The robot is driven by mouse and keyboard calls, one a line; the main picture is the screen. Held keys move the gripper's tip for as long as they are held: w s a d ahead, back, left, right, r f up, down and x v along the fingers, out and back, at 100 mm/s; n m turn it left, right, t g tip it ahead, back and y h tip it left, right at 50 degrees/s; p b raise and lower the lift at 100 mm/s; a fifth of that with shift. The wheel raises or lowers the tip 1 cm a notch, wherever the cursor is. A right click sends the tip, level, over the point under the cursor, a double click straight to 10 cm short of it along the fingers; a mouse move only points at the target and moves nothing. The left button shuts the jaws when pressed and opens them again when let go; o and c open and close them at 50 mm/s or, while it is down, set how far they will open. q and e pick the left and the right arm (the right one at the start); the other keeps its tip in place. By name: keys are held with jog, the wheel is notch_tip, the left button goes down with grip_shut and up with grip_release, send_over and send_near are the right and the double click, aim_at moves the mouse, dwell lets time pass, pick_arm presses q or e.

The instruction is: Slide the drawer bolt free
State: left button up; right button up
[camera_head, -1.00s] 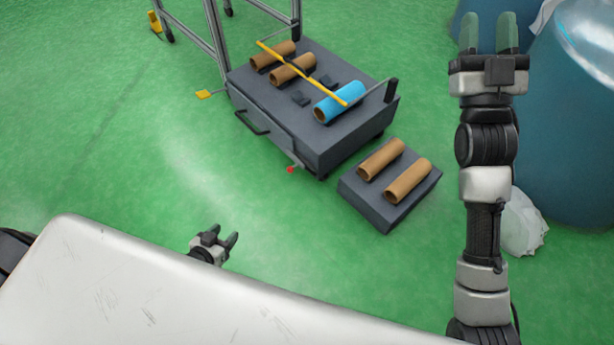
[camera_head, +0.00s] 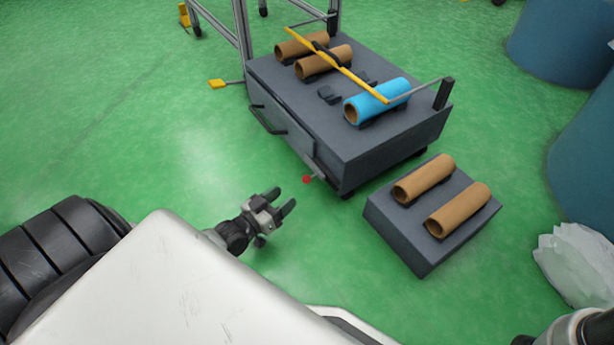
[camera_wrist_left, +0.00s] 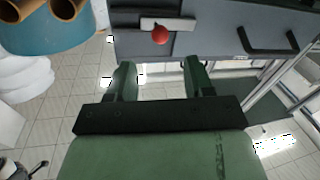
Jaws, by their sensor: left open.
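The dark grey cart (camera_head: 350,155) has a drawer front with a black handle (camera_head: 266,121) on its left side. A bolt with a red knob (camera_head: 307,180) is low on that front, near the corner. In the left wrist view the red knob (camera_wrist_left: 160,35) sits on a light metal bolt plate (camera_wrist_left: 178,24). My left gripper (camera_head: 284,200) is open and empty, just short of the knob. In the left wrist view its two fingers (camera_wrist_left: 157,68) are apart, with the knob ahead between their lines and not touched. My right gripper is out of view.
A brown-roll block (camera_head: 415,262) stands on the floor right of the cart. A blue roll (camera_head: 378,101), brown rolls (camera_head: 302,44) and a yellow bar (camera_head: 335,65) are on the cart top. Blue barrels and a white bag (camera_head: 575,262) are at right. Green floor is free at left.

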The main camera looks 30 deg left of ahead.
aim_at(304, 180)
pick_arm(q)
jog(key=w+b, duration=0.1)
jog(key=w, duration=0.1)
jog(key=w+d+b, duration=0.1)
jog(key=w+b, duration=0.1)
jog(key=w, duration=0.1)
jog(key=w+b, duration=0.1)
jog(key=w, duration=0.2)
jog(key=shift+w+d, duration=0.1)
jog(key=shift+d, duration=0.25)
grip_shut()
